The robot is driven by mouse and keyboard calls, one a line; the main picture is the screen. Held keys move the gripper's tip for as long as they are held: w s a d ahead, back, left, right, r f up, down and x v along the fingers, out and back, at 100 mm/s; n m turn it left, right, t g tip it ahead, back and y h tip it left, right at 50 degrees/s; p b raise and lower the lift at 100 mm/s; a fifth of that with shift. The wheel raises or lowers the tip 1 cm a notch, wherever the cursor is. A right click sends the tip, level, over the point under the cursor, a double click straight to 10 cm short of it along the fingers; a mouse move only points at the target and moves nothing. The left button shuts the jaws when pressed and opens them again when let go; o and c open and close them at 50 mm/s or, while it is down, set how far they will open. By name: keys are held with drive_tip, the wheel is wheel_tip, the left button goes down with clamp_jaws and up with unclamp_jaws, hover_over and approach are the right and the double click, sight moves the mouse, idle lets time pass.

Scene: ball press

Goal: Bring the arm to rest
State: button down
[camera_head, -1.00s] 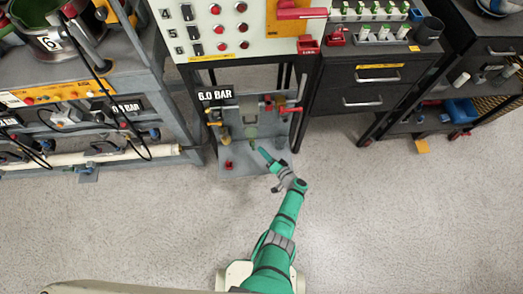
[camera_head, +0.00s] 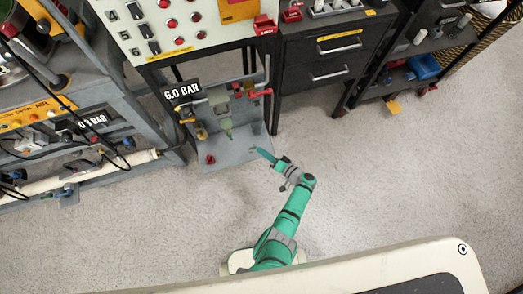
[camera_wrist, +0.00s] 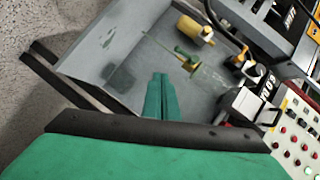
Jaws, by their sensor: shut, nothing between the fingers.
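My green arm reaches up from the bottom middle in the head view. My gripper (camera_head: 254,149) is at its end, near the front edge of a low grey shelf (camera_head: 238,156) under the control panel. In the wrist view my gripper (camera_wrist: 161,78) is a narrow green pair of fingers, closed together, with nothing held. It points over the grey shelf (camera_wrist: 90,45). Whether the fingers touch the shelf cannot be told.
A white control panel (camera_head: 130,48) with red buttons stands above the shelf. A 6.0 BAR sign (camera_head: 182,91), valves and a red handle (camera_head: 262,92) are behind my gripper. A dark drawer cabinet (camera_head: 325,80) stands to the right. The floor (camera_head: 400,180) at right is clear.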

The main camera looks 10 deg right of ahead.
idle(0.4)
drive_tip(key=s+a+f+n+g+h, duration=0.1)
drive_tip(key=s+f+g+h, duration=0.2)
drive_tip(key=s, duration=0.7)
drive_tip(key=s+f+g+h, duration=0.1)
drive_tip(key=s+f+h, duration=0.3)
drive_tip(key=s, duration=0.6)
drive_tip(key=s+r+n+t+h, duration=0.1)
drive_tip(key=s+r, duration=0.3)
drive_tip(key=r, duration=0.4)
drive_tip(key=s+r+n+t+h, duration=0.1)
drive_tip(key=s+r+h, duration=0.1)
drive_tip(key=s+r, duration=0.3)
wheel_tip(320, 180, up, 4)
drive_tip(key=shift+a+r, duration=0.25)
drive_tip(key=shift+a, duration=0.15)
drive_tip(key=c, duration=2.3)
unclamp_jaws()
drive_tip(key=a+r+n+t, duration=0.1)
drive_tip(key=a+r+t, duration=0.1)
drive_tip(key=r, duration=1.1)
drive_tip(key=s+a+r+n+t, duration=0.1)
drive_tip(key=a+r+t, duration=0.2)
drive_tip(key=r, duration=1.1)
drive_tip(key=shift+s+a+t+y, duration=0.3)
drive_tip(key=shift+a, duration=0.05)
drive_tip(key=o, duration=0.5)
drive_tip(key=shift+a+r, duration=0.1)
drive_tip(key=shift+r, duration=0.35)
drive_tip(key=shift+c, duration=0.2)
